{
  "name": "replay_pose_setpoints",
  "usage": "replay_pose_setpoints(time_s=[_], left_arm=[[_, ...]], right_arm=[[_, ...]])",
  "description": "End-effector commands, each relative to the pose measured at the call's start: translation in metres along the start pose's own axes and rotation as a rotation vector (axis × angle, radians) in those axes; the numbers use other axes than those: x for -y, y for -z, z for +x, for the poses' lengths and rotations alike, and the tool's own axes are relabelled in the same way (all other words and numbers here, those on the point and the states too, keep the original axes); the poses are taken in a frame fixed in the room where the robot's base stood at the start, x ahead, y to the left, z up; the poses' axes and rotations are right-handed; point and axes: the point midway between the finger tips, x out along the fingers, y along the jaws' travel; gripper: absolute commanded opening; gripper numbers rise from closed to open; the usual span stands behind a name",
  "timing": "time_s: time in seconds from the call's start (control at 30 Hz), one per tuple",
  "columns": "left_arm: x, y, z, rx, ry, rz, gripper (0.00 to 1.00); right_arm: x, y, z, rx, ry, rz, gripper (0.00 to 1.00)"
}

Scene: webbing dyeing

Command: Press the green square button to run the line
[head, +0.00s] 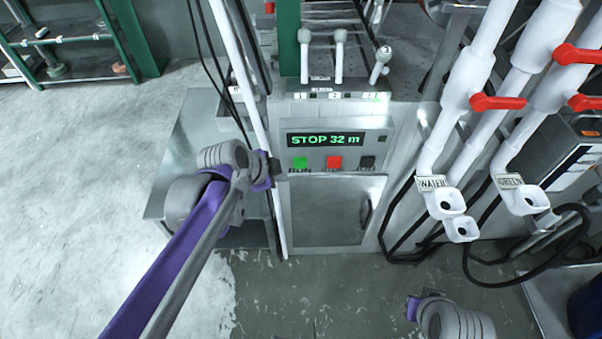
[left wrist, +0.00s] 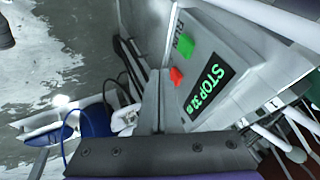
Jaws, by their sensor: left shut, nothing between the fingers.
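The green square button (head: 299,162), labelled RUN, is at the left of a row on the grey control panel (head: 345,128). Beside it are a red button (head: 333,162) and a black button (head: 367,163). The display (head: 324,140) above reads STOP 32 m. My left gripper (head: 275,168) is shut and empty, just left of the green button and apart from it in the picture. In the left wrist view its closed fingers (left wrist: 159,80) point toward the panel, with the green button (left wrist: 185,46) and red button (left wrist: 176,76) beyond. My right gripper (head: 412,308) is low right; its fingers do not show clearly.
White levers (head: 339,55) stand above the panel. A white pole (head: 243,80) runs down just left of it. White pipes with red valve handles (head: 497,102) and black hoses crowd the right. A metal door (head: 330,210) is below the buttons. Open floor (head: 60,200) lies left.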

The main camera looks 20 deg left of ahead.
Motion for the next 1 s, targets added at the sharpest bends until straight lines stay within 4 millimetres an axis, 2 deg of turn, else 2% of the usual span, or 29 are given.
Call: replay_pose_setpoints(time_s=[0.33, 0.47, 0.57, 0.93, 1.0], left_arm=[[0.000, 0.000, 0.001, -0.001, 0.000, 0.004, 0.00], [0.000, 0.000, 0.010, -0.001, 0.000, 0.005, 0.00], [0.000, 0.000, 0.025, -0.001, 0.000, 0.006, 0.00], [0.000, 0.000, 0.104, -0.001, -0.001, 0.005, 0.00], [0.012, 0.000, 0.107, 0.000, 0.001, 0.002, 0.00]], right_arm=[[0.000, 0.000, 0.000, 0.000, 0.000, 0.000, 0.00], [0.000, -0.001, 0.002, 0.001, 0.000, 0.000, 0.00], [0.000, -0.003, 0.004, 0.002, 0.000, 0.000, 0.00], [0.000, -0.009, 0.014, 0.006, 0.000, 0.000, 0.00], [0.000, -0.008, 0.013, 0.005, 0.000, 0.000, 0.00]])
